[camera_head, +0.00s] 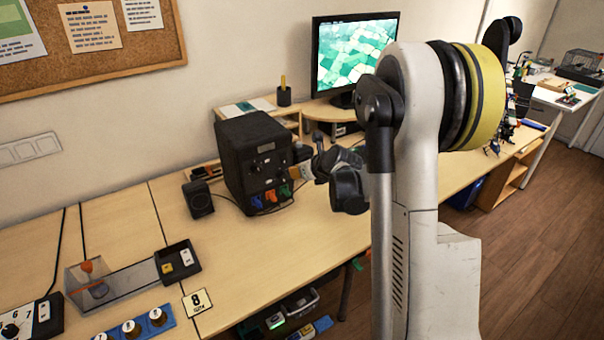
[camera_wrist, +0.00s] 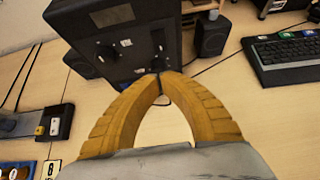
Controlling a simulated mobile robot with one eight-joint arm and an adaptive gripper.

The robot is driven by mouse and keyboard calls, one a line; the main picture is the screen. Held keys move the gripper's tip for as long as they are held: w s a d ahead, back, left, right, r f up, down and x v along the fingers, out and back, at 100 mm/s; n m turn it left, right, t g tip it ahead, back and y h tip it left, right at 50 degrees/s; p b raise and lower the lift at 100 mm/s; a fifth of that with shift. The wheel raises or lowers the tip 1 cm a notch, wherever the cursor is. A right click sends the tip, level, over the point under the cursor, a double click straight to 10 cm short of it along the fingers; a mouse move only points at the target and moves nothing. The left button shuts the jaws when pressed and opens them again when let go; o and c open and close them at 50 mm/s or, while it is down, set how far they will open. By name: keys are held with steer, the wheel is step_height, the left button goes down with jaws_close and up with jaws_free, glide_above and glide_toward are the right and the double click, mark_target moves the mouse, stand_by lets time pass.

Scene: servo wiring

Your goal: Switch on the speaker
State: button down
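A large black box (camera_head: 255,160) with knobs and small controls on its front stands on the table; it fills the top of the wrist view (camera_wrist: 120,40). A small black speaker-like box (camera_head: 198,198) stands to its left, and a similar one (camera_wrist: 212,35) stands to the right in the wrist view. I cannot tell which of these the task means. My gripper (camera_wrist: 160,75) has orange fingers with tips together and nothing visible between them. The tips overlap the lower front of the large box in the wrist view; contact is unclear. No lit indicator is clear.
Blue, orange and green clips (camera_head: 272,196) are at the large box's lower front. A keyboard (camera_wrist: 285,50) lies at the right in the wrist view. A black tray (camera_head: 178,262) and a clear bin (camera_head: 88,282) are at the left. A monitor (camera_head: 350,55) stands behind.

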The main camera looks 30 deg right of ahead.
mark_target(281, 165)
steer(key=x, duration=0.2)
steer(key=b+x, duration=0.1)
steer(key=x, duration=0.1)
steer(key=r+b+x, duration=0.1)
steer(key=x, duration=0.1)
steer(key=shift+w, duration=0.9)
steer(key=shift+w+f, duration=0.2)
steer(key=shift+w, duration=0.35)
steer(key=shift+s, duration=0.1)
steer(key=shift+r, duration=0.15)
